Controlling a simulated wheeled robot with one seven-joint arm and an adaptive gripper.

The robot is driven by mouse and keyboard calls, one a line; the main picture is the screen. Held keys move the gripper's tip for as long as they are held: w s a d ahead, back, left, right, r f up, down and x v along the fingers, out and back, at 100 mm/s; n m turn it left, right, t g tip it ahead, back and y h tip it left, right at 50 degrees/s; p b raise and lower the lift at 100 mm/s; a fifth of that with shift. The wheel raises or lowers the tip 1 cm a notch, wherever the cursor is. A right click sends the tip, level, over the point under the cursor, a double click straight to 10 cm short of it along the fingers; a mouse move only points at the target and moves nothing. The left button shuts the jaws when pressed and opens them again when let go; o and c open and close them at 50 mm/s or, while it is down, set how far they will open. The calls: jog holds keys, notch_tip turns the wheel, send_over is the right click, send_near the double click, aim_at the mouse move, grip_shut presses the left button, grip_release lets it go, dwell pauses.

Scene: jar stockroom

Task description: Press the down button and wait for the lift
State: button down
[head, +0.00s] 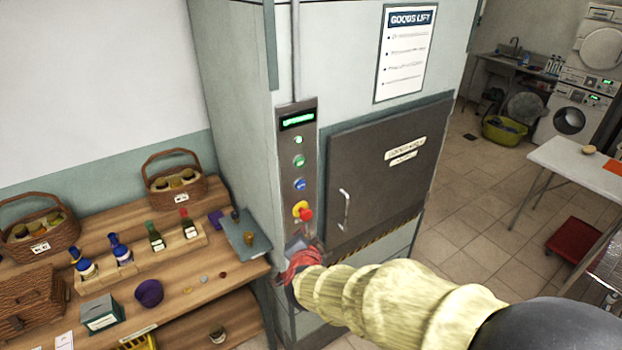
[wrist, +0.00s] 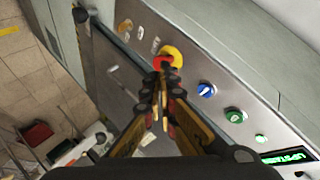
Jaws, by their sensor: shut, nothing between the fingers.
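The lift's control panel (head: 311,126) is a grey upright strip left of the shut lift door (head: 385,165). Its lit display (head: 297,120) seems to read UPSTAIRS. Below are a small green light (head: 298,140), a green button (head: 299,161) and a blue button (head: 300,185) with a pale mark, the lower of the two. A red stop knob (head: 306,214) on yellow sits under them. My gripper (wrist: 162,66) is shut and empty, its tips overlapping the red knob in the wrist view; contact is unclear. The blue button also shows there (wrist: 206,90), right of the tips, uncovered.
A wooden bench (head: 190,290) with baskets, bottles and a purple bowl (head: 149,293) stands left of the lift. The door handle (head: 345,207) sticks out right of the panel. A white table (head: 580,165) and red trolley (head: 574,240) stand right, with open tiled floor between.

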aim_at(301, 185)
jog(key=w+d+r+m+t+h, duration=0.2)
jog(key=d+r+m+h, duration=0.1)
jog(key=d+r, duration=0.3)
jog(key=shift+w+d+r+m+h, duration=0.2)
jog(key=shift+w+m+h, duration=0.15)
jog(key=shift+m, duration=0.25)
jog(key=w+a, duration=0.5)
jog(key=w, duration=0.2)
jog(key=shift+p, duration=0.45)
jog(key=shift+w, duration=0.2)
dwell(0.7)
jog(key=shift+w+a, duration=0.2)
jog(key=shift+w, duration=0.05)
